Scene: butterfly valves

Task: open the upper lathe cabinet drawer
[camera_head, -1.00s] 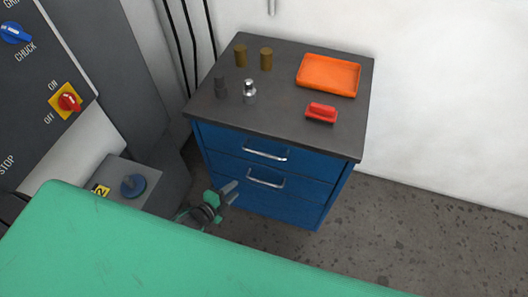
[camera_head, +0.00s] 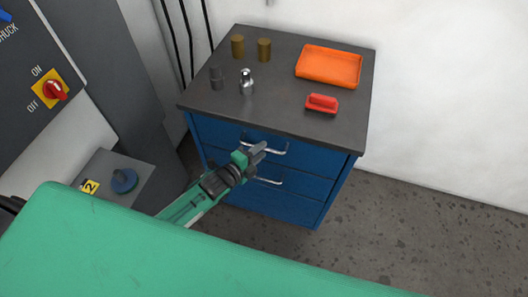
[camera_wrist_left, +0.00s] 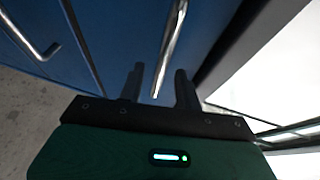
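The blue lathe cabinet (camera_head: 318,163) has a dark top and stacked drawers with silver bar handles. The upper drawer handle (camera_head: 278,152) is partly hidden by my left gripper (camera_head: 258,150) in the head view. Both drawers look shut. In the left wrist view, my left gripper (camera_wrist_left: 159,85) is open. Its two dark fingers are apart, and the end of the upper handle (camera_wrist_left: 170,40) shows between them. I cannot tell whether they touch it. The lower drawer handle (camera_head: 269,181) is just below the gripper. My right gripper is not in view.
Floor is clear to the right.

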